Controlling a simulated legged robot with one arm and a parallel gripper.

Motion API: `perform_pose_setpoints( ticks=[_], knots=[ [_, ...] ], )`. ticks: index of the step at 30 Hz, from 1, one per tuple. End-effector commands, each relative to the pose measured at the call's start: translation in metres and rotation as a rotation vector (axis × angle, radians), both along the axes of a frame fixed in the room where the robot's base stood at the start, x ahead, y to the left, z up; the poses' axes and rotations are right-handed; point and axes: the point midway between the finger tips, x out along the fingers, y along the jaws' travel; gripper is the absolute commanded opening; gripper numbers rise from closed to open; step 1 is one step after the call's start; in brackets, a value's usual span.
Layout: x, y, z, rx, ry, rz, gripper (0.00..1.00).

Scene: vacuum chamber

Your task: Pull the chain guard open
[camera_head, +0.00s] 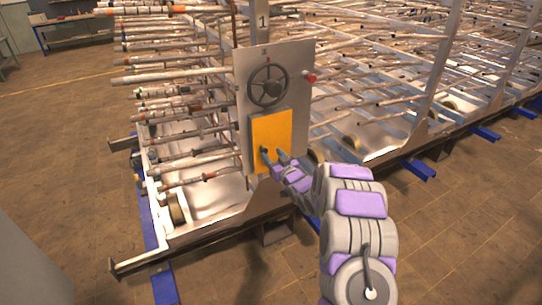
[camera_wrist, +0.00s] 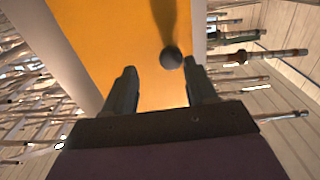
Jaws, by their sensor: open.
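The chain guard looks to be the yellow-orange rectangular cover (camera_head: 268,133) on the lower part of a grey upright panel. It seems closed against the panel. A dark knob or handle end (camera_wrist: 171,58) stands out from the yellow face (camera_wrist: 110,30) in the wrist view. My gripper (camera_head: 272,154) is in front of the cover's lower part. In the wrist view my gripper (camera_wrist: 160,80) has its two fingers apart, with the knob ahead of and between their tips, nearer the right finger. I cannot tell whether a finger touches it.
A dark handwheel (camera_head: 268,86) and a red knob (camera_head: 311,78) sit on the grey panel (camera_head: 300,60) above the cover. Racks of long rods (camera_head: 170,75) spread behind on both sides. Tiled floor (camera_head: 455,240) is open at the right front.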

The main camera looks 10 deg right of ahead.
Motion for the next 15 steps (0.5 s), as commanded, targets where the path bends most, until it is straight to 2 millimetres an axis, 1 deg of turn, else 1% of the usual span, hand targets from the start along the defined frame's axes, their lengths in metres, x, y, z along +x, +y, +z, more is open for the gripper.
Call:
perform_pose_setpoints(
  ticks=[3, 6, 15],
  knots=[
    [0.01, 0.009, 0.0, -0.005, -0.002, 0.002, 0.56],
    [0.015, 0.011, -0.001, -0.006, 0.002, 0.001, 0.56],
    [0.018, 0.003, -0.001, 0.003, 0.002, 0.0, 0.56]
  ],
)
